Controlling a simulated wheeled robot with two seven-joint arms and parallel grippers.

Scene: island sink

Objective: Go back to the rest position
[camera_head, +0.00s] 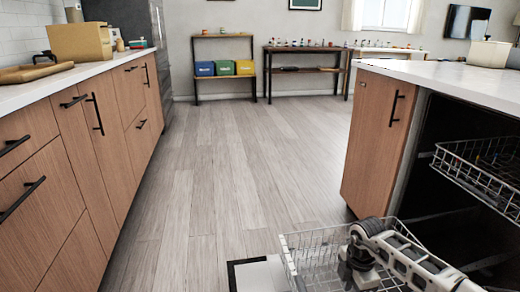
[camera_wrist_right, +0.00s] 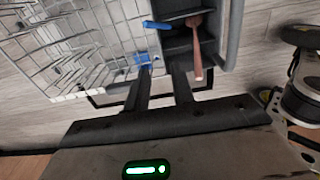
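My right gripper (camera_wrist_right: 161,75) shows in the right wrist view with its two dark fingers apart and nothing held between them. It is over the near edge of a wire dishwasher rack (camera_wrist_right: 75,45). A blue item (camera_wrist_right: 146,60) lies in the rack just beyond the fingertips. A brown-handled utensil (camera_wrist_right: 197,50) lies in a dark basket (camera_wrist_right: 182,42) to the right. In the head view, my right arm reaches over the pulled-out lower rack (camera_head: 305,255) at the bottom right; its fingertips cannot be made out there. My left gripper is out of view.
The open dishwasher (camera_head: 455,215) with an upper rack (camera_head: 485,165) is in the island at right. Wooden cabinets (camera_head: 60,180) line the left, with a cardboard box (camera_head: 80,42) on the counter. The floor (camera_head: 220,150) between is clear. Shelves with coloured bins (camera_head: 224,68) stand at the back.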

